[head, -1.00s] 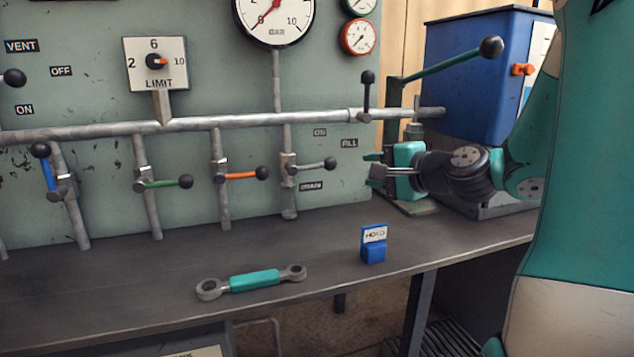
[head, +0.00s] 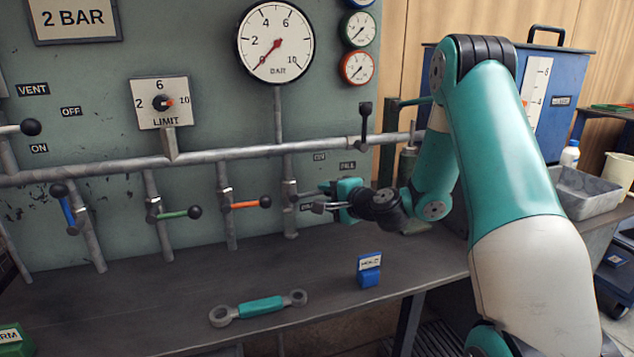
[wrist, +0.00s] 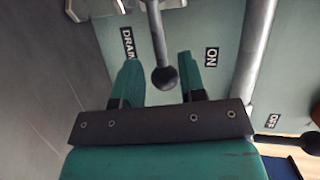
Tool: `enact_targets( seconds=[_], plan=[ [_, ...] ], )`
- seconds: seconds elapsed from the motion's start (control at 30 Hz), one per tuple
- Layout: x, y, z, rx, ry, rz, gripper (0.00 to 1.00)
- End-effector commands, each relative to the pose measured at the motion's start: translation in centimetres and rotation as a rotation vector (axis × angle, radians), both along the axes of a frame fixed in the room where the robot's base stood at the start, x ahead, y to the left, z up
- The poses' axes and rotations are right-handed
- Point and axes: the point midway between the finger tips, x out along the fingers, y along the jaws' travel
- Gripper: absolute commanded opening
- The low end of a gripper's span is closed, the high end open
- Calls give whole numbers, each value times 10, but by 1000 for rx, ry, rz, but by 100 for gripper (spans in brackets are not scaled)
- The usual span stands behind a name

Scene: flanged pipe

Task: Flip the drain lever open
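The drain lever (wrist: 156,35) is a thin grey rod with a black ball knob (wrist: 165,78), beside the DRAIN label (wrist: 127,43) in the wrist view. An ON label (wrist: 211,57) is on its other side. My gripper (wrist: 159,62) is open, with one finger on each side of the knob and visible gaps. In the head view, my gripper (head: 326,197) is at the right-hand vertical pipe, in front of the lever; its knob is hidden there. The lever's valve body (head: 290,190) shows on that pipe.
A horizontal pipe (head: 235,152) runs above. A blue HOLD block (head: 369,272) and a teal-handled link (head: 260,306) lie on the bench (head: 150,300).

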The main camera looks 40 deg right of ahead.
Motion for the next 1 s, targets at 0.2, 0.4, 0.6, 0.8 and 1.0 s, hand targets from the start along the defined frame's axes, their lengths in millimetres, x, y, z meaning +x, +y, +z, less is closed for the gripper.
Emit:
enact_targets(
  seconds=[0.2, 0.4, 0.6, 0.8, 1.0],
  plan=[
    [31, 4, -4, -1, 0, 2, 38],
    [40, 5, -8, 0, -1, 0, 38],
    [40, 4, -8, 0, -1, 0, 38],
    [40, 4, -8, 0, 0, -1, 0],
    [39, 0, -8, -4, -2, -7, 0]
  ],
)
